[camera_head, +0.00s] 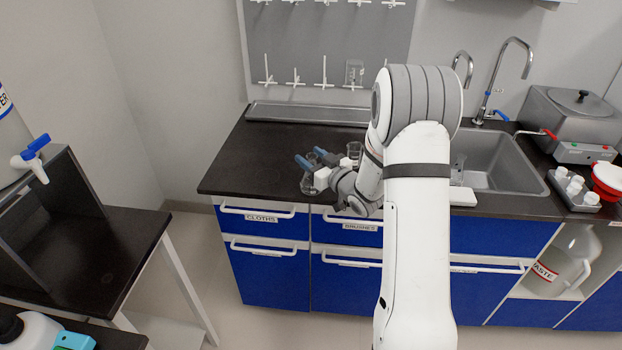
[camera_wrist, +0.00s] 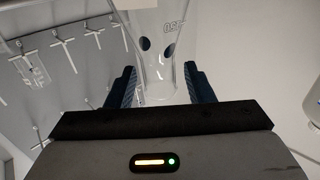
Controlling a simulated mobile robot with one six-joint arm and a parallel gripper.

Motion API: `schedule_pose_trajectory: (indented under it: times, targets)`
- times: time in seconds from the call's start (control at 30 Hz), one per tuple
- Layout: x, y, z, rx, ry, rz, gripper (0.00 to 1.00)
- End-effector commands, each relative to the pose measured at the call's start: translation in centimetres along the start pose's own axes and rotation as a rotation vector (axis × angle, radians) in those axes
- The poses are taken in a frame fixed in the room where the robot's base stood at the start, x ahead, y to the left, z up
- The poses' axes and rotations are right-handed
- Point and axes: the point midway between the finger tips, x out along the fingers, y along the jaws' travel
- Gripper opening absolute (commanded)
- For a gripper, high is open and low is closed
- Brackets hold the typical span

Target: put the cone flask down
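The cone flask (camera_wrist: 161,45) is clear glass with dark printed marks and fills the space between my fingers in the wrist view. My gripper (camera_wrist: 162,88) has its blue fingertips on either side of the flask's narrow part and looks shut on it. In the head view my gripper (camera_head: 314,160) is over the left part of the dark counter (camera_head: 245,165).
A clear glass vessel (camera_head: 354,150) stands close behind my gripper. The sink (camera_head: 495,160) lies to the right, with a grey lidded bath (camera_head: 570,115) beyond. A pegboard (camera_head: 325,45) hangs behind. The counter's left end is clear.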

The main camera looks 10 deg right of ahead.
Motion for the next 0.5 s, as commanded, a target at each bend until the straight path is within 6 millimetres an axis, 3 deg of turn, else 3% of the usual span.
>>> schedule_pose_trajectory:
  times: [0.5]
  targets:
    - [0.01,-0.06,-0.01,0.000,0.000,-0.001,0.05]
